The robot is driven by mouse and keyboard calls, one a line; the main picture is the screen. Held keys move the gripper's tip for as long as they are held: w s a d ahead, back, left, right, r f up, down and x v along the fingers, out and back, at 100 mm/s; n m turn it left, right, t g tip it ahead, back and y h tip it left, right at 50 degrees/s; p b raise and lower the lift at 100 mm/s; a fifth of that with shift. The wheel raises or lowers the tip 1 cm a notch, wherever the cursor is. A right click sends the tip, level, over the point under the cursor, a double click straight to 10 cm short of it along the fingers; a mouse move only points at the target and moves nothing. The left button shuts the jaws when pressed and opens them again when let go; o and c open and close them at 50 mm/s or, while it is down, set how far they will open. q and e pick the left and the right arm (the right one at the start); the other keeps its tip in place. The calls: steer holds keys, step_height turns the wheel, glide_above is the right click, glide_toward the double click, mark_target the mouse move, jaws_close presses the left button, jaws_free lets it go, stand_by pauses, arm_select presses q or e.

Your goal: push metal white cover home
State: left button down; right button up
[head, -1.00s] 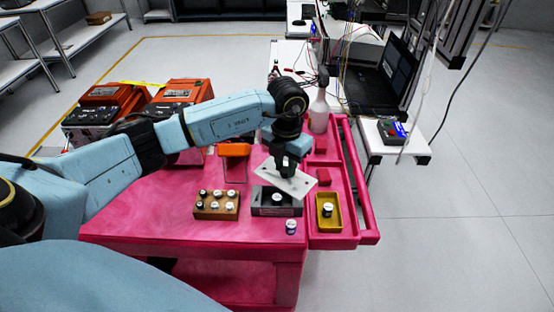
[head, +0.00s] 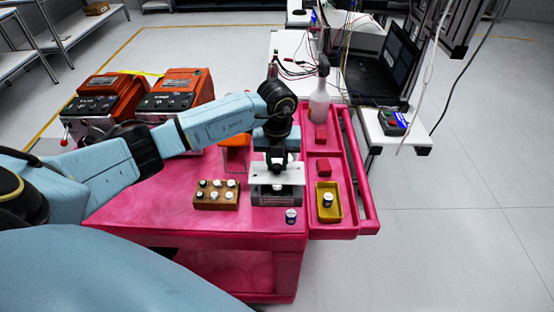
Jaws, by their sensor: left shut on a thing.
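The white metal cover (head: 291,174) is a flat plate, held about level over the dark grey fixture block (head: 291,199) on the pink cart. My left gripper (head: 277,166) points down and is shut on the cover from above. The cover hides the back of the fixture; a small pale round part (head: 277,188) shows under its front edge. I cannot tell whether the cover touches the fixture. My right gripper is out of view.
A wooden block with several small round parts (head: 216,204) sits left of the fixture. A small cylinder (head: 291,216) stands in front. A yellow tray (head: 336,214) with another cylinder lies right, in the cart's side tray. A spray bottle (head: 319,97) stands behind.

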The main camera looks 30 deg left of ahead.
mark_target(277, 175)
arm_select(q)
steer(key=shift+f+b, duration=1.65)
steer(key=shift+f, duration=0.65)
steer(key=shift+f+b, duration=0.3)
steer(key=shift+f, duration=0.15)
steer(key=c, duration=1.1)
jaws_free()
steer(key=shift+c, duration=0.5)
steer(key=shift+r+p, duration=3.15)
steer(key=shift+r, duration=0.65)
steer(key=shift+f, duration=0.1)
